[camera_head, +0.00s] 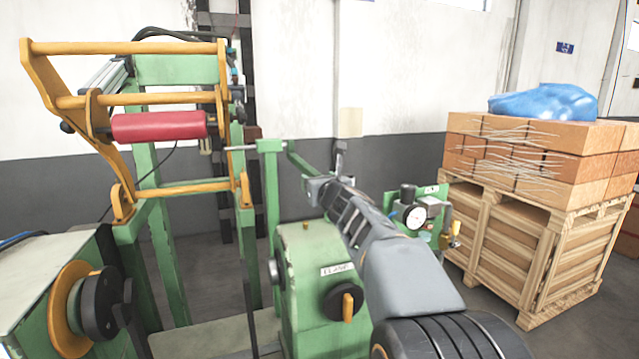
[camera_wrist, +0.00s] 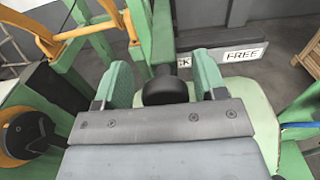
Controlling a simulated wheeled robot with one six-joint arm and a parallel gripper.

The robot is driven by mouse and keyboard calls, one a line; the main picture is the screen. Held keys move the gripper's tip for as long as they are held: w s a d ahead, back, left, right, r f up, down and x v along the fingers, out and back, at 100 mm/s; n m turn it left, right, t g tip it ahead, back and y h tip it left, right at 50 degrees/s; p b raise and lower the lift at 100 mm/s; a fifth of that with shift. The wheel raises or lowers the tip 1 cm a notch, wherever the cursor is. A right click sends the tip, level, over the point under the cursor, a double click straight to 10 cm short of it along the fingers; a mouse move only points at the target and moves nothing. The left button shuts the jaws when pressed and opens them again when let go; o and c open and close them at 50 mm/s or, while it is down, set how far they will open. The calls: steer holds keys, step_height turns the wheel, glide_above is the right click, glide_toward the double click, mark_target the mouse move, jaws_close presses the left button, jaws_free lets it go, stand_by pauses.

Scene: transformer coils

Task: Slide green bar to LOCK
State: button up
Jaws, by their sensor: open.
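My gripper (camera_head: 327,172) is open at the end of my arm, above the green machine housing (camera_head: 305,250). In the wrist view, the two fingers of my gripper (camera_wrist: 163,72) stand apart. A black round knob (camera_wrist: 165,90) shows between them, and I cannot tell whether either finger touches it. A long green bar (camera_wrist: 141,40) runs away from me beyond the fingers, left of the knob. A white FREE label (camera_wrist: 244,54) lies right of the fingers; a label ending in "CK" (camera_wrist: 184,62) is partly hidden.
A yellow frame with a red roller (camera_head: 160,126) stands at the left. A pressure gauge (camera_head: 414,217) sits right of my arm. A wooden pallet crate (camera_head: 530,250) with bricks (camera_head: 530,155) stands at the right.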

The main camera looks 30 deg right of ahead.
steer(key=s+a, duration=0.1)
steer(key=s, duration=1.2)
steer(key=shift+s+a, duration=0.35)
